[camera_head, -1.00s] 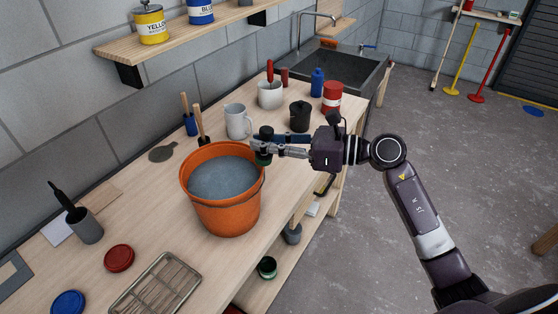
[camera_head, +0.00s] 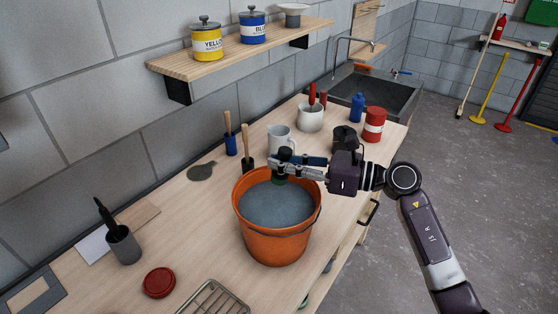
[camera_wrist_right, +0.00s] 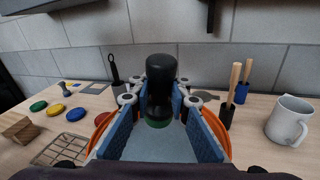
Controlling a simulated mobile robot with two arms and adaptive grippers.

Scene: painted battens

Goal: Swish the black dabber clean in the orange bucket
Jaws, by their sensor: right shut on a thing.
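The orange bucket (camera_head: 277,245) stands on the bench, filled with grey-blue water (camera_head: 275,207). My right gripper (camera_head: 283,170) is shut on the black dabber (camera_head: 284,153), which stands upright between the fingers over the back part of the bucket's opening. In the right wrist view the dabber (camera_wrist_right: 160,85) is black with a green lower end, held between blue finger pads, with the water beneath it. I cannot tell whether its end touches the water. My left gripper is not in view.
A grey mug (camera_head: 280,138) and two wooden-handled brushes in holders (camera_head: 247,160) stand just behind the bucket. A wire rack (camera_head: 213,302) and a red lid (camera_head: 159,283) lie at the front left. A dark pot (camera_head: 344,137) is behind the gripper.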

